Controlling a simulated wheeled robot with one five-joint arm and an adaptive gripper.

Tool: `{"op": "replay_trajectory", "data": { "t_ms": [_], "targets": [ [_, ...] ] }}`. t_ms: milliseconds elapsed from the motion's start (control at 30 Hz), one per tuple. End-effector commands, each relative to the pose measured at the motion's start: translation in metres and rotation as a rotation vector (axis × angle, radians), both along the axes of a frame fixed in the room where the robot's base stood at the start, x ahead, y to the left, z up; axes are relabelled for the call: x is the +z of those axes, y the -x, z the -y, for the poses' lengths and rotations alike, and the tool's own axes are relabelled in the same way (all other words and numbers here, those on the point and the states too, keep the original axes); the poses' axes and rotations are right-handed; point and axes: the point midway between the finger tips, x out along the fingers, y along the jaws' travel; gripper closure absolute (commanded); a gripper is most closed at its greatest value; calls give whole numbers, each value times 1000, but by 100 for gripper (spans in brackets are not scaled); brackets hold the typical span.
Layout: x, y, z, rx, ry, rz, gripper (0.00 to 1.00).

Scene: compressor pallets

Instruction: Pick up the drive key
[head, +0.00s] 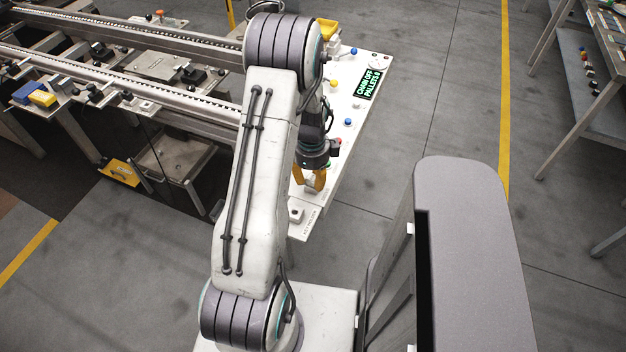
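My gripper (309,182) points down over the white control panel (345,184), near its front end. Its two yellow fingers are apart, with a small pale shape between them. I cannot tell whether this shape is the drive key, part of the panel or something held. A small white block (296,214) with a dark centre sits at the panel's front corner, beside lettering that seems to read "KEY HOLDER". The gripper is behind this block and apart from it in the picture. I cannot clearly make out the drive key. My arm hides part of the panel.
The panel carries blue and yellow knobs and a lit green display (369,84). A conveyor frame (130,82) runs along the left, with a blue block (28,92) and a yellow block (43,98). A metal table (590,120) stands right. The floor between is clear.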

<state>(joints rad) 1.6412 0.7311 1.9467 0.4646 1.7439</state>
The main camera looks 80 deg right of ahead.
Motion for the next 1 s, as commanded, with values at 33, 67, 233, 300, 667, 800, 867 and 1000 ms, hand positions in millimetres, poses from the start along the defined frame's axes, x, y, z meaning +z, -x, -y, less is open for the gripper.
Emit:
{"op": "replay_trajectory", "data": {
  "t_ms": [33,67,233,300,667,800,867,1000],
  "targets": [
    [0,0,1,0,2,0,86],
    [0,0,1,0,2,0,89],
    [0,0,1,0,2,0,100],
    [0,0,1,0,2,0,100],
    [6,0,1,1,2,0,100],
    [19,0,1,1,4,0,100],
    [27,0,2,1,6,0,100],
    [46,-8,8,5,6,0,100]
  ]
}}
